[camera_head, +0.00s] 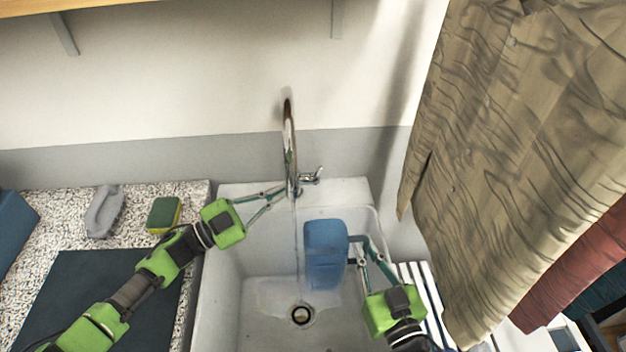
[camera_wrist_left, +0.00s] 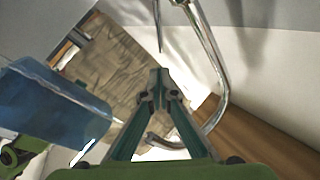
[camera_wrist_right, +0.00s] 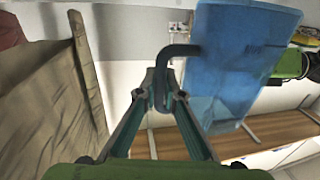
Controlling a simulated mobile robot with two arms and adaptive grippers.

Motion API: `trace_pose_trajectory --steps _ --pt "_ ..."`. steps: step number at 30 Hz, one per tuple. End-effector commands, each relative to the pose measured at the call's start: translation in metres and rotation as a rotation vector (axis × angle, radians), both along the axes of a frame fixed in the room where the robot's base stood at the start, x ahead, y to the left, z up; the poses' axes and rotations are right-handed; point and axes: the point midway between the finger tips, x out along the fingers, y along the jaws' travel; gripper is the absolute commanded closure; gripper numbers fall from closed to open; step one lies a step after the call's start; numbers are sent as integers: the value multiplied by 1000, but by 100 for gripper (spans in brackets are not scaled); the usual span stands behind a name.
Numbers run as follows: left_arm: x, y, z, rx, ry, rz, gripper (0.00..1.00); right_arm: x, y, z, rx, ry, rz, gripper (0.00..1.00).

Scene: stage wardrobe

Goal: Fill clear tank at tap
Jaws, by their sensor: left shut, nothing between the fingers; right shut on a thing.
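The clear tank, a blue see-through container (camera_head: 325,248), hangs over the sink basin. My right gripper (camera_head: 358,243) is shut on its dark handle; the right wrist view shows the grip on the handle (camera_wrist_right: 181,51) and the tank body (camera_wrist_right: 240,60). The chrome tap (camera_head: 290,150) stands at the sink's back edge, with a small lever (camera_head: 312,175) on its right. My left gripper (camera_head: 284,191) is shut and empty beside the tap's base. A thin, faint stream runs down from the tap, close to the tank's left side; I cannot tell whether it enters the tank.
The white sink (camera_head: 225,290) has a drain (camera_head: 301,315) below the tank. On the left counter are a grey brush-like object (camera_head: 103,212), a green-yellow sponge (camera_head: 164,214) and a dark mat (camera_head: 85,290). Tan clothing (camera_head: 520,130) hangs close on the right.

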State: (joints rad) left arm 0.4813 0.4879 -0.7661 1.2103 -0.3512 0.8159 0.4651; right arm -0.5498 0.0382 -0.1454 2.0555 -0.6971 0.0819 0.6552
Motion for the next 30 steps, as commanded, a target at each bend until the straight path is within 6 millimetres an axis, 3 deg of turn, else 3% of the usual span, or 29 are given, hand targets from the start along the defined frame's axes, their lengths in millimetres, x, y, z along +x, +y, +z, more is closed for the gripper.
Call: trace_pose_trajectory --steps 15,24,30 --pt "-14 9 -5 463 -940 180 100 0 0 2 3 -5 1 100" --pt "-16 10 -7 579 -1180 222 100 0 0 2 3 -4 1 100" --pt "-7 -11 -2 582 -1195 224 100 0 0 2 3 -4 1 100"
